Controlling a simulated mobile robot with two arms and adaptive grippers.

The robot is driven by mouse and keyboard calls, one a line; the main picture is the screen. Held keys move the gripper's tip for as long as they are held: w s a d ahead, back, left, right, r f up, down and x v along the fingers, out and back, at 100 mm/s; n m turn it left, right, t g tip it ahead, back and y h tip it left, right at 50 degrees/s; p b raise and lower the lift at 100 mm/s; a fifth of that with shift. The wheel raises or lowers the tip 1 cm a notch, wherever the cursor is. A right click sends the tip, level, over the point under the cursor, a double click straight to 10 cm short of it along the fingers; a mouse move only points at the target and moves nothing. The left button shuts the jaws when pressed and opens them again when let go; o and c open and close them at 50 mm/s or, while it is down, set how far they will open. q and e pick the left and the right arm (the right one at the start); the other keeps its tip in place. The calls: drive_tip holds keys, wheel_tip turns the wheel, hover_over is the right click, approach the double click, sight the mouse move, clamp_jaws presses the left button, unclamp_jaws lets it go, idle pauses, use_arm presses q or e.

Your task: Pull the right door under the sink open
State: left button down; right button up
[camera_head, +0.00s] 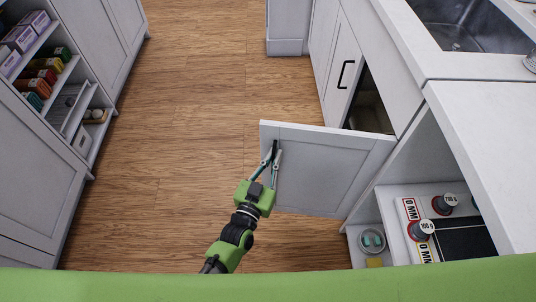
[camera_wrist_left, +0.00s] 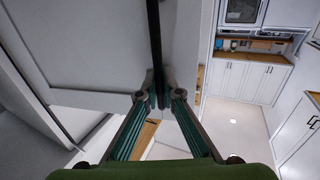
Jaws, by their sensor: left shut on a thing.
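The right door (camera_head: 325,178) under the sink is white and stands swung well out from the cabinet, with a dark opening (camera_head: 370,105) behind it. My left gripper (camera_head: 273,156) is at the door's free edge, its fingers closed around the dark bar handle. In the left wrist view the black handle (camera_wrist_left: 154,35) runs down between the fingertips of the left gripper (camera_wrist_left: 157,85), with the white door panel (camera_wrist_left: 95,45) behind. The left door (camera_head: 340,72) under the sink looks shut and has a black handle (camera_head: 346,73). My right gripper is not in view.
The sink (camera_head: 465,25) is in the white counter (camera_head: 480,120). An open shelf (camera_head: 395,210) with cans and boxes is right of the door. A shelf unit (camera_head: 50,115) lines the left. The wooden floor (camera_head: 190,130) between is clear.

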use_arm(q)
drive_tip(key=c, duration=2.2)
unclamp_jaws()
drive_tip(key=shift+c, duration=0.2)
drive_tip(key=shift+s, duration=0.1)
drive_tip(key=v, duration=1.2)
